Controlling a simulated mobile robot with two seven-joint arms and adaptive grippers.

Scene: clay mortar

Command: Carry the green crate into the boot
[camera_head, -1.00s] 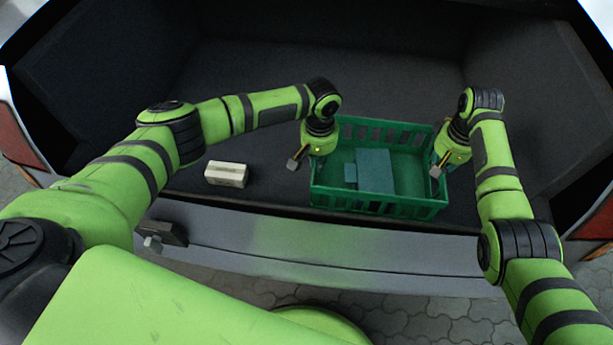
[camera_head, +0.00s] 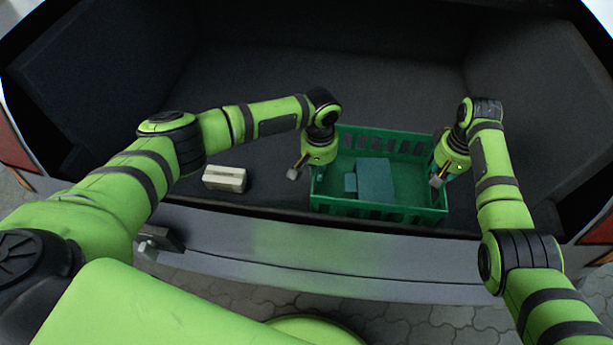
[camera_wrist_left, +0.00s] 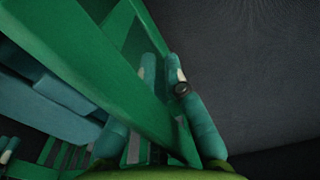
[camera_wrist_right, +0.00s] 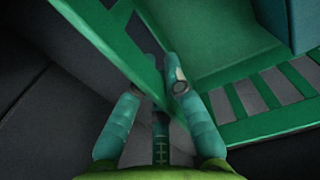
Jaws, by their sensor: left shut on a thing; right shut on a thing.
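The green crate (camera_head: 385,212) is in the front right part of the boot (camera_head: 270,110), close behind the sill. It holds a blue-teal block-like thing (camera_head: 375,180). My left gripper (camera_head: 313,172) is at the crate's left end wall; in the left wrist view its teal fingers (camera_wrist_left: 165,100) are on either side of the green wall. My right gripper (camera_head: 440,178) is at the right end wall; in the right wrist view its fingers (camera_wrist_right: 155,95) straddle that wall. I cannot tell whether the crate's underside touches the boot floor.
A small cream box (camera_head: 224,178) lies on the boot floor left of the crate. The grey bumper sill (camera_head: 300,252) runs along the front, with a dark latch-like part (camera_head: 160,238) at its left. The boot floor behind the crate is clear.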

